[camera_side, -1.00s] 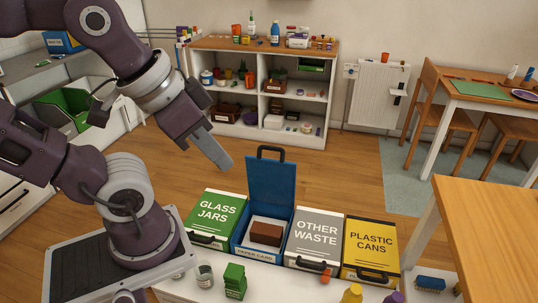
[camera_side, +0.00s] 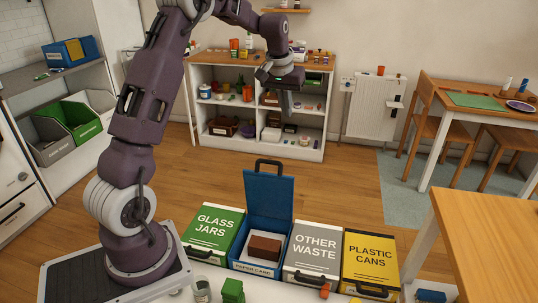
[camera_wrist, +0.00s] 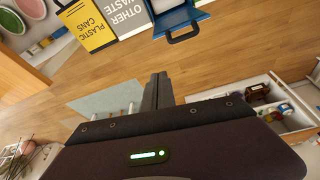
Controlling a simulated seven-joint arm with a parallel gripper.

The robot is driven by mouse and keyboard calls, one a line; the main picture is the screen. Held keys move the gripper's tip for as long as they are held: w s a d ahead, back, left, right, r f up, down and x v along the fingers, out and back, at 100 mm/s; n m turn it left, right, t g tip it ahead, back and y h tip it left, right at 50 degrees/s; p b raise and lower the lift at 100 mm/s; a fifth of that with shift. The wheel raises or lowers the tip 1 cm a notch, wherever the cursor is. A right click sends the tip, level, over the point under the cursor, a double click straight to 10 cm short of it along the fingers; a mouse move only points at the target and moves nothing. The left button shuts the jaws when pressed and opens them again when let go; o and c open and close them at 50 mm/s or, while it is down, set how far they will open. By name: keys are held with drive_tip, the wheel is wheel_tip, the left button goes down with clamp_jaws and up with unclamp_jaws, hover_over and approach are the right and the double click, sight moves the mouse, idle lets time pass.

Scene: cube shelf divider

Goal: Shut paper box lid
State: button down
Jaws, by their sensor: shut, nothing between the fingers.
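The blue paper box (camera_side: 257,264) stands in the row of boxes, between the green and the grey one. Its blue lid (camera_side: 268,195) stands upright at the back, with a dark handle on its top edge. A brown block (camera_side: 265,247) and something white lie inside the box. My gripper (camera_side: 286,108) is shut and empty, pointing down, high up and beyond the lid, in front of the shelf in the picture. In the wrist view my gripper's fingers (camera_wrist: 157,92) are together, and the lid's blue edge and handle (camera_wrist: 183,34) show at the top.
The glass jars box (camera_side: 213,232), other waste box (camera_side: 313,252) and plastic cans box (camera_side: 370,262) are closed. Green blocks (camera_side: 232,290) lie in front. A wooden table (camera_side: 490,235) stands at right, and a filled shelf (camera_side: 260,110) behind. The floor behind the lid is clear.

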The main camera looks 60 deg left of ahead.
drive_tip(key=w+a+f+n+g, duration=0.1)
drive_tip(key=w+a+f+n, duration=0.1)
drive_tip(key=a+f, duration=1)
drive_tip(key=s+x, duration=0.1)
drive_tip(key=x, duration=0.9)
drive_tip(key=shift+s+d+r, duration=0.1)
drive_tip(key=shift+s+d, duration=0.5)
drive_tip(key=shift+d, duration=0.2)
drive_tip(key=shift+s+d+r, duration=0.15)
drive_tip(key=shift+s+d, duration=0.4)
drive_tip(key=shift+d, duration=0.25)
